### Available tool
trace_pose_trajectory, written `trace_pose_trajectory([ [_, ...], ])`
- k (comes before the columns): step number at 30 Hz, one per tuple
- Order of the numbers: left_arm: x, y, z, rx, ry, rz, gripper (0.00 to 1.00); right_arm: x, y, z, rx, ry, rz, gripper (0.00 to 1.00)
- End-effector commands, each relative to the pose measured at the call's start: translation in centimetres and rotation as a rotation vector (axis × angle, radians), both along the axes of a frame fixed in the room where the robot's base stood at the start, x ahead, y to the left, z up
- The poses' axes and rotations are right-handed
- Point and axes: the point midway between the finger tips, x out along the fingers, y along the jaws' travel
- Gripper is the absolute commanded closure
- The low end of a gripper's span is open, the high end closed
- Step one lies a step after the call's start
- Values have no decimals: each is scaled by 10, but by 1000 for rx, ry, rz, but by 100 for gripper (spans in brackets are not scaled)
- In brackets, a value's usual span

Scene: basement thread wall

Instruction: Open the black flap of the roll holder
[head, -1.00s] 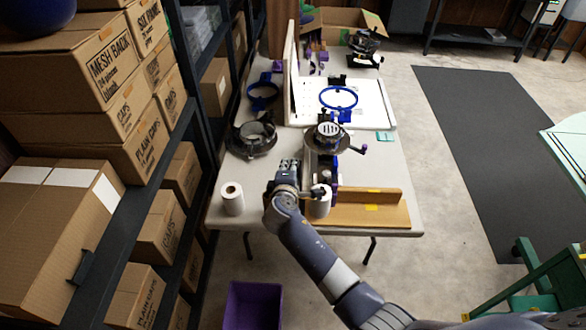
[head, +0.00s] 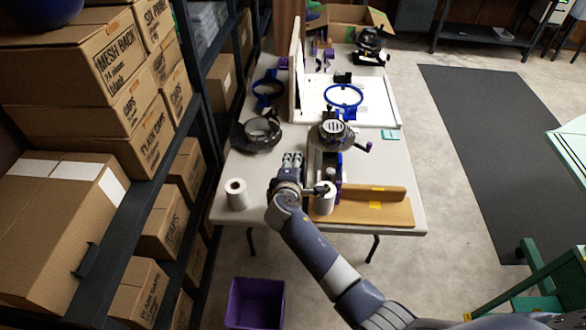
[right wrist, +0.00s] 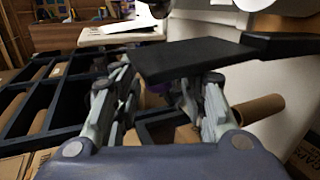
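The roll holder (head: 331,170) stands at the near side of the white table, with a white paper roll (head: 325,203) at its near end. In the right wrist view its black flap (right wrist: 185,58) is a flat dark plate, roughly level, reaching in from the right. My right gripper (head: 292,160) is just left of the holder. In the right wrist view the fingers of this gripper (right wrist: 158,95) are spread apart, with the flap's free end above and between them. I cannot tell whether they touch it. My left gripper is not in view.
A loose white roll (head: 236,194) stands at the table's left corner. A wooden fixture (head: 372,212) lies right of the holder. Dark ring clamps (head: 257,134) and a white board (head: 368,104) sit behind. Shelves with boxes (head: 140,80) line the left side. A purple bin (head: 255,303) is on the floor.

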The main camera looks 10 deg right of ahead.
Motion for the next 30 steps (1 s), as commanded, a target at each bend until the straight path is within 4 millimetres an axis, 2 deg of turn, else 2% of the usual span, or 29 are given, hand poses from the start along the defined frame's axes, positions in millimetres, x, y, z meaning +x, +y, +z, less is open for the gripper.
trace_pose_trajectory([
  [7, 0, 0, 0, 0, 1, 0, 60, -18, 7, 8, 2, -2, 1, 61],
  [21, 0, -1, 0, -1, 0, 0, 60, -92, 31, 39, 2, 2, 1, 61],
  [30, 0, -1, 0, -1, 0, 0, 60, -106, 36, 45, -1, 1, 0, 61],
])
